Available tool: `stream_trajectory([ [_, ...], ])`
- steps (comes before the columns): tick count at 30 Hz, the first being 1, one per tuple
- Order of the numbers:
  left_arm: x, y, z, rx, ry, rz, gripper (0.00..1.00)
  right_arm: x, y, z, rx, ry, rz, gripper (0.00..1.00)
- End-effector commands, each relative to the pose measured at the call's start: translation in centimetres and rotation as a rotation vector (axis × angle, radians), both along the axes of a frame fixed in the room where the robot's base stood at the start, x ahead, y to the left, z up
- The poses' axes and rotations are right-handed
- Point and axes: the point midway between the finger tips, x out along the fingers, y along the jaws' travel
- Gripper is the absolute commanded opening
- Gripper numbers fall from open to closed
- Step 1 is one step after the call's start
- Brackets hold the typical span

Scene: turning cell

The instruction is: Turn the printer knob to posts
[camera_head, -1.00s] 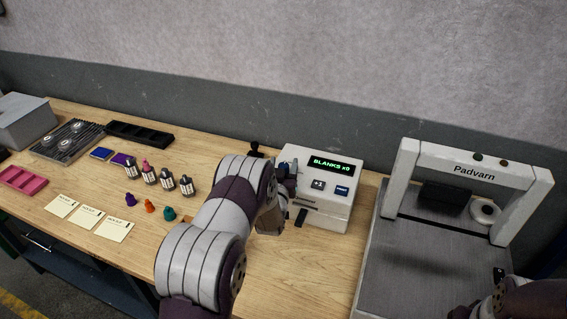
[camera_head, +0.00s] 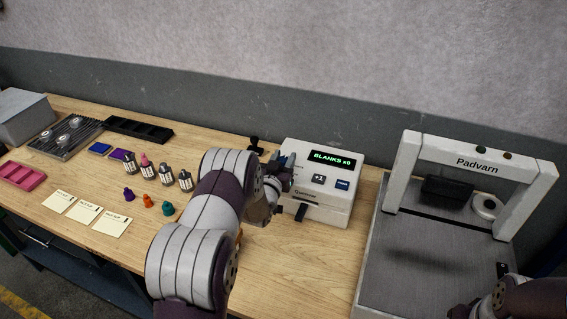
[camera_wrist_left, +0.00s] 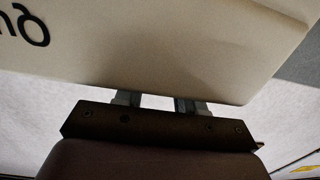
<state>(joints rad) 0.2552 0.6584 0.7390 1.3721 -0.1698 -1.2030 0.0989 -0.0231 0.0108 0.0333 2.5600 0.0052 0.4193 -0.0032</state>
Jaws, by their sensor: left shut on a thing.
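The printer (camera_head: 325,203) is a cream box on the wooden bench, and its green display (camera_head: 332,159) reads "BLANKS x0". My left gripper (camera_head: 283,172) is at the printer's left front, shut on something. The knob cannot be made out; my left gripper and wrist cover that part of the printer. In the left wrist view, the cream printer housing (camera_wrist_left: 170,45) with upside-down lettering fills the top. The left gripper's two fingers (camera_wrist_left: 156,102) reach up behind its edge there, and their tips are hidden. Of my right arm only a part shows at the bottom right, without its gripper.
A grey press marked "Padvarn" (camera_head: 410,160) stands right of the printer. Several small bottles (camera_head: 166,176), coloured pieces (camera_head: 147,201) and paper notes (camera_head: 84,212) lie left of my arm. A black tray (camera_head: 138,130) is near the wall.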

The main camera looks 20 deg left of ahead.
Motion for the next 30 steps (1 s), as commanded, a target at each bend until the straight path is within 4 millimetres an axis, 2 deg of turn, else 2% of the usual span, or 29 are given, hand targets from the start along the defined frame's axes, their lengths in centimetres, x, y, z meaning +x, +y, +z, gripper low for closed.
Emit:
stream_trajectory([
  [1,0.0,0.2,-0.5,0.001,-0.002,-0.033,0.08,0.0,0.0,-1.0,0.0,0.0,0.0,0.43],
  [12,0.0,0.3,-0.6,0.001,-0.001,-0.375,0.08,0.0,0.0,-4.6,0.0,0.0,0.0,0.43],
  [21,0.1,0.2,-0.4,0.0,-0.001,-0.635,0.09,0.0,0.0,-6.5,0.0,0.0,0.0,0.43],
  [30,0.1,0.1,-0.2,0.0,0.0,-0.81,0.08,0.0,0.0,-7.7,0.0,0.0,0.0,0.43],
])
